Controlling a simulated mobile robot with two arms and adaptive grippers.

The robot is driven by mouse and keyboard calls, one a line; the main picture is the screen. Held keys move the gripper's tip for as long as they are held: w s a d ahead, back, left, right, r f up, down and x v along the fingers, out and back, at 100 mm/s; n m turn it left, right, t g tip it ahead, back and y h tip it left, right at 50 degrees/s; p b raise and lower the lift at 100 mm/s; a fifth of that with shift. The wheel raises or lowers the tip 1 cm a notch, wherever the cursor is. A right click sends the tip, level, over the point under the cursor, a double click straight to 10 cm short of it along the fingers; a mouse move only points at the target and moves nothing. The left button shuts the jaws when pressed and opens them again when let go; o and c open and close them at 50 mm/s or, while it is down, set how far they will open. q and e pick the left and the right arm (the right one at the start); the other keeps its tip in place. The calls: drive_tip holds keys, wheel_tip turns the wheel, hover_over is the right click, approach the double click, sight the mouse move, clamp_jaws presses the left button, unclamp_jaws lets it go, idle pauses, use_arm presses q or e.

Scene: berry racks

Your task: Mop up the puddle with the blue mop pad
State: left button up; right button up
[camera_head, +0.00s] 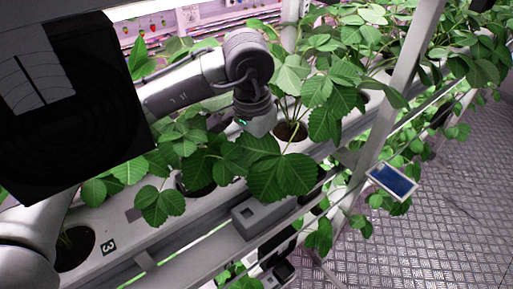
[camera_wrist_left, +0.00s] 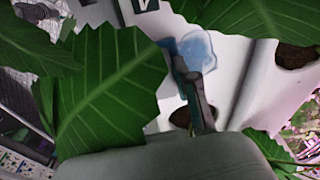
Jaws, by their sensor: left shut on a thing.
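In the left wrist view my left gripper (camera_wrist_left: 188,76) is shut on the blue mop pad (camera_wrist_left: 171,52), which shows as a narrow blue-teal strip at the fingertips. The puddle (camera_wrist_left: 198,48) is a pale blue, glossy patch on the white gutter, right by the fingertips and pad. I cannot tell whether the pad touches it. In the head view my left wrist points down among the plants. Leaves hide its fingers, the pad and the puddle there. My right gripper is in neither view.
Large strawberry leaves (camera_head: 282,178) crowd around the left wrist, and a big leaf (camera_wrist_left: 105,90) fills the wrist view's left. The white gutter (camera_head: 130,228) has round planting holes. A grey box (camera_head: 262,213), a blue-screened panel (camera_head: 392,180) and rack posts stand nearby. The metal floor (camera_head: 450,210) at right is clear.

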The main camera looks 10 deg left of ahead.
use_arm(q)
drive_tip(key=shift+w+a+f+b, duration=0.15)
drive_tip(key=shift+w+a+b, duration=0.35)
drive_tip(key=shift+w, duration=0.05)
drive_tip(key=shift+w+a+b, duration=0.35)
drive_tip(key=shift+w+a, duration=0.3)
drive_tip(key=shift+a, duration=0.05)
drive_tip(key=shift+w+a+b, duration=0.4)
drive_tip(key=shift+w+a, duration=1)
drive_tip(key=shift+s+d+b, duration=0.75)
drive_tip(key=shift+s+d, duration=0.9)
drive_tip(key=shift+d, duration=0.05)
drive_tip(key=shift+s+d, duration=0.85)
drive_tip(key=shift+d, duration=0.05)
drive_tip(key=shift+b, duration=0.6)
drive_tip(key=shift+w+a, duration=1.2)
drive_tip(key=shift+a, duration=0.05)
drive_tip(key=shift+w+a, duration=1.35)
drive_tip(key=shift+w, duration=0.05)
